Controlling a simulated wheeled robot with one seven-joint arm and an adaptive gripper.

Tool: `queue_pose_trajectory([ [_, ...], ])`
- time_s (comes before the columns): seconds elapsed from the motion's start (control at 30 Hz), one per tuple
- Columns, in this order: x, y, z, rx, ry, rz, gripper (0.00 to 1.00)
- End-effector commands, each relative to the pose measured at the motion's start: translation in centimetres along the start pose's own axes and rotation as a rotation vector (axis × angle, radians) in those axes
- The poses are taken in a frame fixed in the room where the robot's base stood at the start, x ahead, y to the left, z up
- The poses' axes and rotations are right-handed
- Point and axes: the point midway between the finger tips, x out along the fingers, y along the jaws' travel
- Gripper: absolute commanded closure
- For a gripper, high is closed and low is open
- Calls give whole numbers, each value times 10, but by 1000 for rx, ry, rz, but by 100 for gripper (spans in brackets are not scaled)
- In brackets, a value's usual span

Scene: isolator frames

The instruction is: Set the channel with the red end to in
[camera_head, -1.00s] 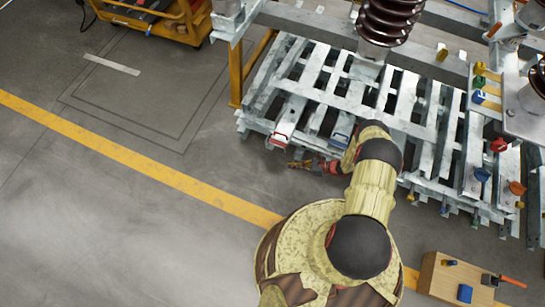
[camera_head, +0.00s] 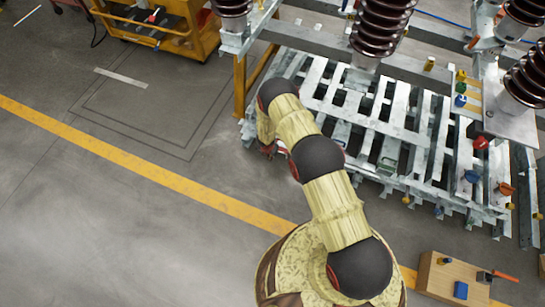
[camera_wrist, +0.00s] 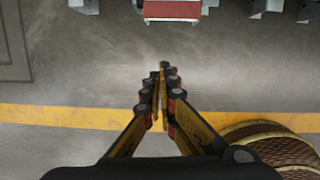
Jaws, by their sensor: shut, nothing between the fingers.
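The channel with the red end (camera_wrist: 172,10) shows at the top of the wrist view. Its red end face points toward my gripper and reaches a little lower in the picture than the grey ends beside it. My gripper (camera_wrist: 162,68) is shut and empty, its fingertips below the red end with a strip of floor showing between them. In the head view my arm covers the red end, and only a small part of my gripper (camera_head: 268,152) shows at the left front corner of the steel rack (camera_head: 395,115).
Other steel channels lie side by side in the rack. Dark ribbed insulators (camera_head: 380,28) stand above it. A wooden block (camera_head: 440,285) is on the right, a yellow cart (camera_head: 165,28) at the back left. The floor left of the rack is open.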

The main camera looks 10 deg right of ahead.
Motion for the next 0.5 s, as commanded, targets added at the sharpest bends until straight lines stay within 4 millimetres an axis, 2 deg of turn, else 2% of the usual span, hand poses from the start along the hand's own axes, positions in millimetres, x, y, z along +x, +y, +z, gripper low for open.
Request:
queue_pose_trajectory([
  [0.07, -9, 4, 0, 37, -19, -24, 100],
  [0.17, -8, 4, 1, 58, -29, -35, 100],
  [0.27, 2, 3, 0, 61, -28, -36, 100],
  [0.5, 43, 2, 1, 59, -28, -35, 100],
])
